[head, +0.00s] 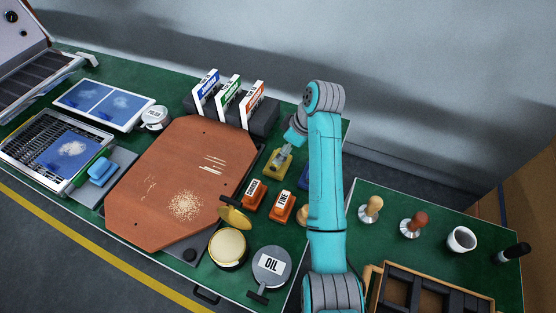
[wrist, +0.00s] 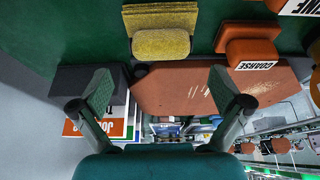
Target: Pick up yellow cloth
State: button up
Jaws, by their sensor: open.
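The yellow cloth (head: 271,168) lies on the green table in the head view, right of the brown board and partly hidden by my gripper (head: 284,156). In the wrist view it appears as a folded yellow pad (wrist: 161,43) with a flatter yellow part behind it, at the top centre. My gripper (wrist: 160,92) is open, its two fingers spread wide with nothing between them. The cloth shows beyond the fingertips; I cannot tell the exact gap.
An orange block labelled COARSE (wrist: 248,50) stands close beside the cloth, with the FINE block (head: 282,207) further on. A dark holder with several upright cards (head: 252,117) is behind. The brown board (head: 180,180) lies left.

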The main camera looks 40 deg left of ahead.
jog(key=shift+x, duration=2.9)
jog(key=shift+d, duration=0.1)
jog(key=shift+c, duration=0.3)
jog(key=c, duration=1)
